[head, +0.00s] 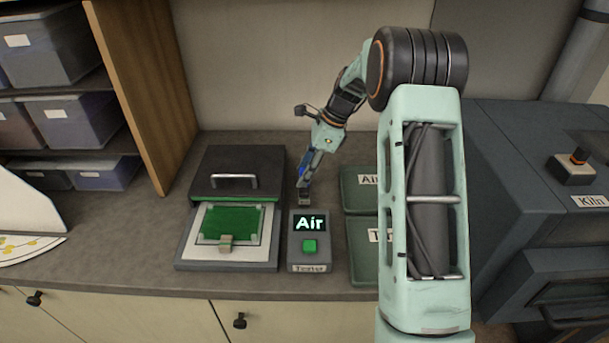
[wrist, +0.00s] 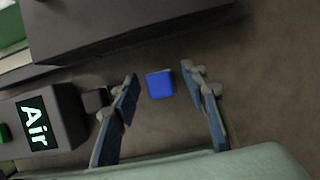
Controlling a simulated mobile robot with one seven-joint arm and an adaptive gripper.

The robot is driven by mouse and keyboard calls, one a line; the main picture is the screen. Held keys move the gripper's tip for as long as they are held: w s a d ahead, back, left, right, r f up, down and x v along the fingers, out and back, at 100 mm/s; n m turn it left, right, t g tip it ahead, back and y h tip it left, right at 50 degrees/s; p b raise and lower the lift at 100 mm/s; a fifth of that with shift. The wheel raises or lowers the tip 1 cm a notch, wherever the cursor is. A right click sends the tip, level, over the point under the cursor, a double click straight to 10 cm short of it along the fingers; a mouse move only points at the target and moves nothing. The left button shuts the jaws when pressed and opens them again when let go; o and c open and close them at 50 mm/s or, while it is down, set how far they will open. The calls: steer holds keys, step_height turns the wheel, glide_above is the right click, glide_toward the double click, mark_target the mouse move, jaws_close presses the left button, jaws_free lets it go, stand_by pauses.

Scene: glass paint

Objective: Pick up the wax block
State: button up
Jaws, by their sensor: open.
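A small blue block (wrist: 160,84), which looks like the wax block, lies on the counter in the wrist view. My gripper (wrist: 165,90) is open, with one finger on each side of the block in that view and nothing between them held. Whether the fingers are down at the block's height I cannot tell. In the head view my gripper (head: 304,180) points down behind the tester. I cannot separate the block from the blue finger parts there.
The tester (head: 309,262) shows "Air" and stands close in front of my gripper. A dark press-like box (head: 240,170) with a green panel is to the left. Green trays (head: 361,187) lie to the right, partly behind my arm. The kiln (head: 520,150) is far right.

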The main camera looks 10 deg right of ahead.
steer(key=shift+c, duration=0.7)
jaws_close()
steer(key=shift+r, duration=0.7)
steer(key=s+r+b, duration=0.3)
steer(key=s+r, duration=0.8)
steer(key=s, duration=0.3)
steer(key=shift+r+b, duration=0.3)
steer(key=shift+b, duration=0.1)
